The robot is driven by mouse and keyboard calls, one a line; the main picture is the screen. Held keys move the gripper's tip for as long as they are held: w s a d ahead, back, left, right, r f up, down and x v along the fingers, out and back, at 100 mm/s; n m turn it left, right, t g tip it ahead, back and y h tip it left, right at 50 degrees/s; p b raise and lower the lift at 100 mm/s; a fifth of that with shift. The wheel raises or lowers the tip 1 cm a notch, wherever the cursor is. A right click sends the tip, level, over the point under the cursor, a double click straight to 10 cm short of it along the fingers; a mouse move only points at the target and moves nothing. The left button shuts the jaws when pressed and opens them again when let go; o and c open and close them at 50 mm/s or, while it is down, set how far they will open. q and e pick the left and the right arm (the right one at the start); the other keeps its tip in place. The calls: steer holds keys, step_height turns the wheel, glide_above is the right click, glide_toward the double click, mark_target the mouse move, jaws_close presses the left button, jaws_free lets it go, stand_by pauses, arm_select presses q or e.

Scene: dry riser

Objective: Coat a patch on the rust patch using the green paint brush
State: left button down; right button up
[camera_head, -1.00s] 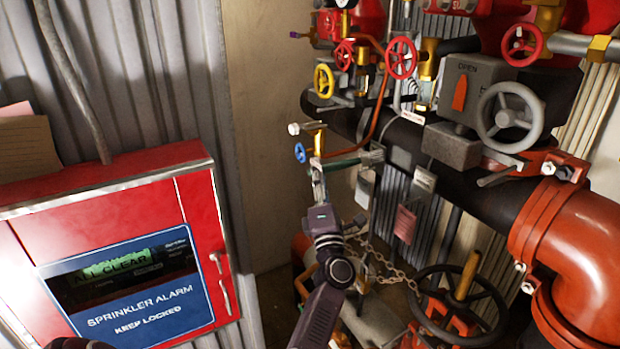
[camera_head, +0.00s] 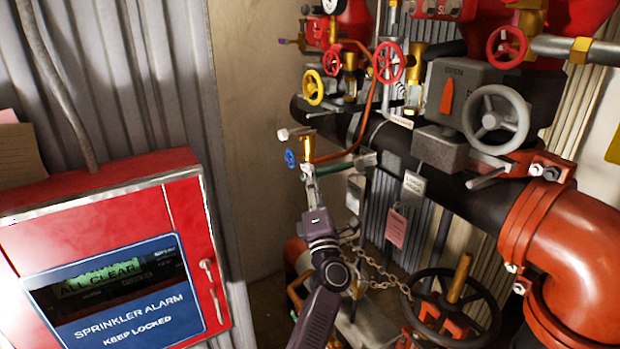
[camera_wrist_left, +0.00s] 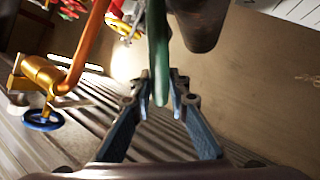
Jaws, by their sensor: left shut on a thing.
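My left gripper (camera_head: 308,170) is shut on the green paint brush (camera_head: 333,168), in front of the black pipe. The brush points right in the head view, and its far end overlaps the pipe area. In the left wrist view, the green handle (camera_wrist_left: 161,60) stands between the two fingers (camera_wrist_left: 160,100). I cannot tell whether the brush touches anything. I cannot make out the rust patch clearly in either view. My right gripper is not in view.
A small blue valve wheel (camera_head: 290,158) on a brass fitting sits close beside my left gripper. The black pipe (camera_head: 455,197) carries hanging tags and a grey valve box (camera_head: 462,95). A red sprinkler alarm cabinet (camera_head: 100,255) stands left. A chain (camera_head: 382,272) hangs below.

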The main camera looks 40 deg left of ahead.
arm_select(q)
steer(key=shift+w+d, duration=0.2)
steer(key=shift+w, duration=0.2)
